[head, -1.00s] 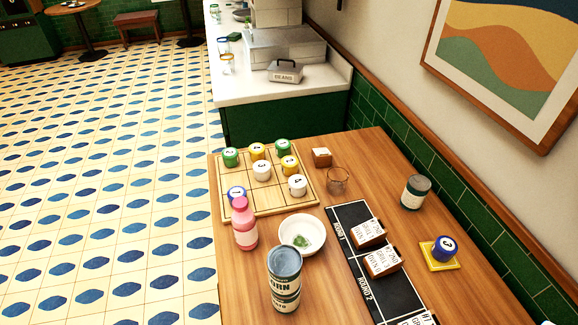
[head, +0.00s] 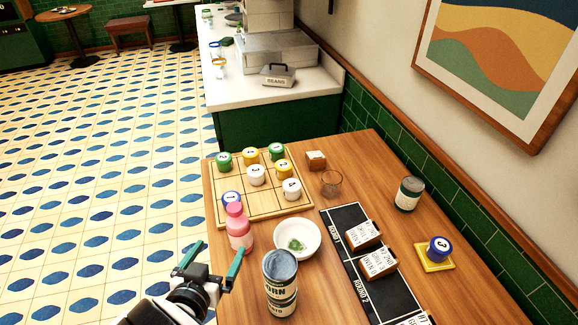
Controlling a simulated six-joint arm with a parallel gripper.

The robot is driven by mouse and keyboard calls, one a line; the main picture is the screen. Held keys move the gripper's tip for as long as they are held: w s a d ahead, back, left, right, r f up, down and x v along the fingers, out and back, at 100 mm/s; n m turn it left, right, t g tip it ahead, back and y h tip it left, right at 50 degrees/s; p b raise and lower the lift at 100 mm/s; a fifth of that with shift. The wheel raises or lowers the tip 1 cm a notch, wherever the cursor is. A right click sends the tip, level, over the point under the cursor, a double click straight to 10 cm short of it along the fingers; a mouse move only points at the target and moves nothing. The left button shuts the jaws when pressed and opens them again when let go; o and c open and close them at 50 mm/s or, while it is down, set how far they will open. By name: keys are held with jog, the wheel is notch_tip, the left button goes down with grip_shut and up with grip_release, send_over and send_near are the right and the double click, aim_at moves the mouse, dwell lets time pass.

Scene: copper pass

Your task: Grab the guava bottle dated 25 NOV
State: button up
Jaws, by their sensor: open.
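A pink bottle (head: 238,230) with a pale label stands upright near the table's left edge, just in front of the wooden grid board. It may be the guava bottle, but no name or date on its label can be read at this size. My gripper (head: 212,262) is at the lower left, in front of and to the left of the bottle. Its two teal-tipped fingers are spread apart with nothing between them, and it is apart from the bottle.
A large corn can (head: 281,290) stands right of my gripper, with a white bowl (head: 297,252) of green bits behind it. The grid board (head: 270,207) holds several numbered cylinders. A glass (head: 331,190), dark can (head: 408,205) and black mat (head: 350,215) are further right.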

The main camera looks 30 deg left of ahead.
aim_at(241, 215)
jog(key=x, duration=1.5)
jog(key=shift+w+d, duration=0.15)
jog(key=shift+w, duration=0.3)
grip_shut()
